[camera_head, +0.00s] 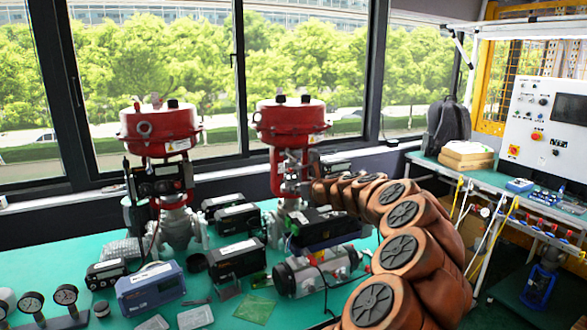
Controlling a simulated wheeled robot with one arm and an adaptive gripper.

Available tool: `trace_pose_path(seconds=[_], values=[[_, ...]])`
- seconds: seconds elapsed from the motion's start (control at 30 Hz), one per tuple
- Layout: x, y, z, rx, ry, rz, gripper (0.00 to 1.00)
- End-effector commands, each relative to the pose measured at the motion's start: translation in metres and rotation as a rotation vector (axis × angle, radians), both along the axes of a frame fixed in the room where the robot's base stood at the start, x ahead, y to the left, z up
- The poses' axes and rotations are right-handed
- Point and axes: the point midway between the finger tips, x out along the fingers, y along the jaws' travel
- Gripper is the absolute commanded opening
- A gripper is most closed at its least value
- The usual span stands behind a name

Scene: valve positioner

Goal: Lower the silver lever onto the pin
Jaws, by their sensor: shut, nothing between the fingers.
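Two valves with red round actuators stand on the green bench. My arm reaches in from the lower right to the right valve (291,122). My gripper (301,188) is small and dark at the arm's far end, beside that valve's stem below the red actuator. It is shut and appears empty. I cannot make out the silver lever or the pin; they are too small at this distance or hidden among the dark parts and my arm. I cannot tell whether my gripper touches anything.
The left valve (160,130) stands apart on the green bench (60,255). Black boxes (236,258), a blue-grey box (150,287), a silver cylinder (312,270) and gauges (66,294) crowd the bench. A side bench (500,185) with a control panel (545,125) is at right.

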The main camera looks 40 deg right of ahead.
Motion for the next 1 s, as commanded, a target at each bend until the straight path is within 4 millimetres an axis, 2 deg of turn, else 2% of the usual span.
trace_pose_path(seconds=[0.03, 0.1, 0.27, 1.0], values=[[-0.006, -0.014, 0.0, 0.026, -0.008, -0.038, 0.0], [-0.01, -0.025, -0.001, 0.051, -0.019, -0.071, 0.0], [-0.007, -0.033, -0.004, 0.067, -0.025, -0.09, 0.0], [0.063, -0.051, -0.03, 0.063, -0.023, -0.085, 0.0]])
